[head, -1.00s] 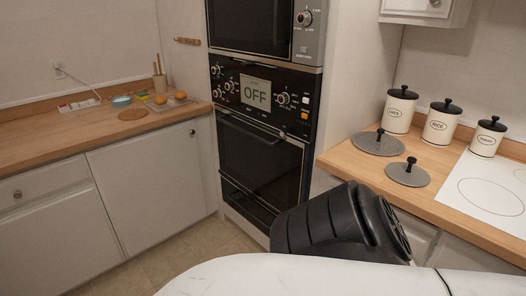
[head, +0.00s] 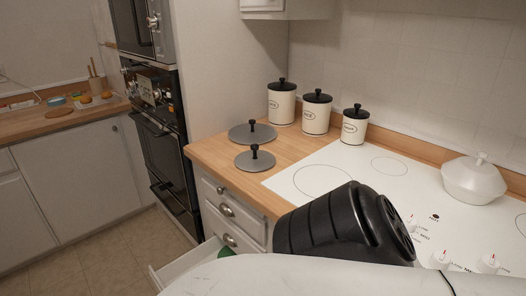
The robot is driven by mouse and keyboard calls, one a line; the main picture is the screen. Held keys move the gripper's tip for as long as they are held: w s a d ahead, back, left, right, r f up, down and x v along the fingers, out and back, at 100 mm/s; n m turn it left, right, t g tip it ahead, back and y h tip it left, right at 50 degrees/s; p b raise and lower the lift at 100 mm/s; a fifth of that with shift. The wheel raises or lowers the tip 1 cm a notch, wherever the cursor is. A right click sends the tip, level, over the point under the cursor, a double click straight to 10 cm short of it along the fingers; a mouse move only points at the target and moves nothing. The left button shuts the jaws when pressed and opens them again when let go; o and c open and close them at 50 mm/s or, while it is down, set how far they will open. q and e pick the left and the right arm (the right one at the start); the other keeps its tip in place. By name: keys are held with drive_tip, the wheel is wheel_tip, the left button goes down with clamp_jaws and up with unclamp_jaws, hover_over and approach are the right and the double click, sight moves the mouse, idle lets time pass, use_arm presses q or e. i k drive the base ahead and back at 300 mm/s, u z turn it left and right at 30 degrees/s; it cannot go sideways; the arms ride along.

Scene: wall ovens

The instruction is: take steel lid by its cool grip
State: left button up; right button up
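Two round grey lids lie flat on the wooden counter to the left of the white hob, each with a black knob in its middle. The larger lid (head: 240,136) is farther back, near the canisters. The smaller lid (head: 246,163) is closer to the counter's front edge. Both black knobs stand upright and nothing covers them. I cannot tell from looks alone which lid is the task's steel one. Neither of my grippers is in view, and nothing is touching the lids.
Several things surround the lids: cream canisters (head: 317,118) with black tops behind, a white hob (head: 350,165) with a white lidded pot (head: 474,181) to the right. A drawer (head: 185,268) below stands open with something green inside. Wall ovens (head: 160,150) are at left.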

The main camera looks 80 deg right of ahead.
sight(254, 160)
drive_tip(key=z, duration=1.6)
